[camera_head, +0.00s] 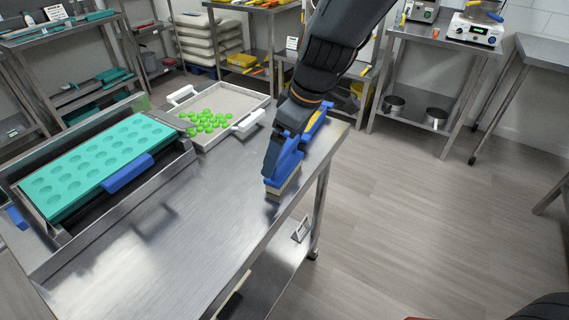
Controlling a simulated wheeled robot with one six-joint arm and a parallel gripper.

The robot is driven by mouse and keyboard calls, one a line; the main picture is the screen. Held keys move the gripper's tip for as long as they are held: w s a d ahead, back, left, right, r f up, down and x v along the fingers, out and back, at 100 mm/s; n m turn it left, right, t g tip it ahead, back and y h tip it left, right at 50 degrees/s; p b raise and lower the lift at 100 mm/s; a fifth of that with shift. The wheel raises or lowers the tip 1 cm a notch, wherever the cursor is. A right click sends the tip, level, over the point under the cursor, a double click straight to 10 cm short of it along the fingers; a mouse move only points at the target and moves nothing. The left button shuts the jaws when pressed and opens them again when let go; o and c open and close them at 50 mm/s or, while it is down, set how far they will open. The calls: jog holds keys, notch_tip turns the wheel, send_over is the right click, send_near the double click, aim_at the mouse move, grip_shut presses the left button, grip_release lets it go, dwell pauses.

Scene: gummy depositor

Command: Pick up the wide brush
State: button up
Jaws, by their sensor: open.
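The wide brush (288,170) has a blue body and pale bristles. It is near the right edge of the steel table (205,230), with its bristle end toward the camera. My gripper (275,160) comes down from above, dark, right at the brush. One dark finger shows along the brush's left side. The other finger and the middle of the brush are partly hidden by my wrist. The jaws are open, and I cannot tell whether they touch the brush.
A teal mould tray (100,160) with round cavities sits in a metal frame at the left. A pale tray (225,98) with white handles holds several green gummies behind. The front of the table is clear. Open floor (420,220) lies to the right.

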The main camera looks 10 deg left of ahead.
jog(key=shift+f, duration=0.1)
jog(key=c, duration=1.1)
jog(key=shift+w+r, duration=0.1)
jog(key=shift+r, duration=0.55)
notch_tip(320, 180, up, 2)
jog(key=shift+b, duration=0.5)
jog(key=shift+s+a+r, duration=0.1)
jog(key=shift+s+a, duration=0.2)
jog(key=shift+s, duration=0.4)
jog(key=s+a+b, duration=0.1)
jog(key=s+a, duration=0.1)
jog(key=s, duration=0.3)
jog(key=s+a, duration=0.2)
jog(key=s, duration=0.3)
jog(key=s+a+b, duration=0.1)
jog(key=s+a, duration=0.1)
jog(key=s, duration=0.3)
jog(key=shift+s+a+b, duration=0.15)
jog(key=shift+s+b, duration=0.05)
jog(key=shift+b, duration=0.15)
